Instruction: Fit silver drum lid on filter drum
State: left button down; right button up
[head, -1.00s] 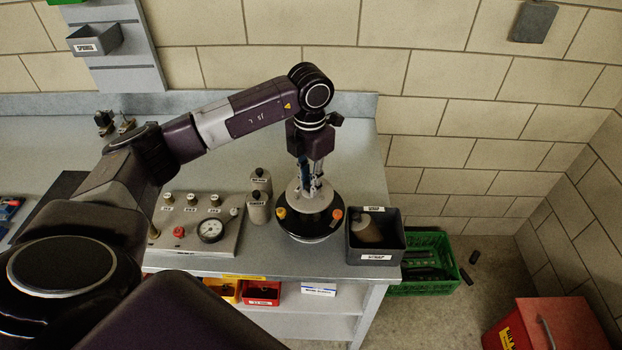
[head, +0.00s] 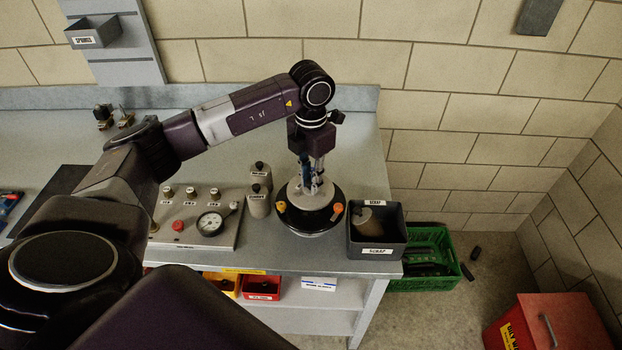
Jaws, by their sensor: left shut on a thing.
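The filter drum (head: 289,220) stands on the bench near its right end. It has a black top rim with an orange clip at its left and another at its right. The silver drum lid (head: 297,200) is a pale grey disc at the drum's top, inside the black rim. My left gripper (head: 312,188) points straight down over the drum and is shut on the lid's middle. Its fingers hide the grip point. I cannot tell whether the lid is fully seated. My right gripper is out of view.
A dark scrap bin (head: 376,252) stands close to the drum's right. Two small grey bottles (head: 259,203) and a gauge panel (head: 186,236) are at its left. The bench behind the drum is clear. A green crate (head: 437,268) is on the floor.

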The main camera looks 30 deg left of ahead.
pick_arm(q)
jog(key=shift+f, duration=0.2)
dwell(0.3)
jog(key=shift+f+b, duration=0.75)
jog(key=shift+f, duration=0.05)
jog(key=shift+f+b, duration=0.3)
jog(key=shift+f, duration=0.15)
jog(key=shift+f, duration=0.15)
jog(key=shift+f+b, duration=0.25)
jog(key=shift+b, duration=0.15)
jog(key=c, duration=1.7)
grip_release()
jog(key=shift+c, duration=0.2)
jog(key=shift+o, duration=0.6)
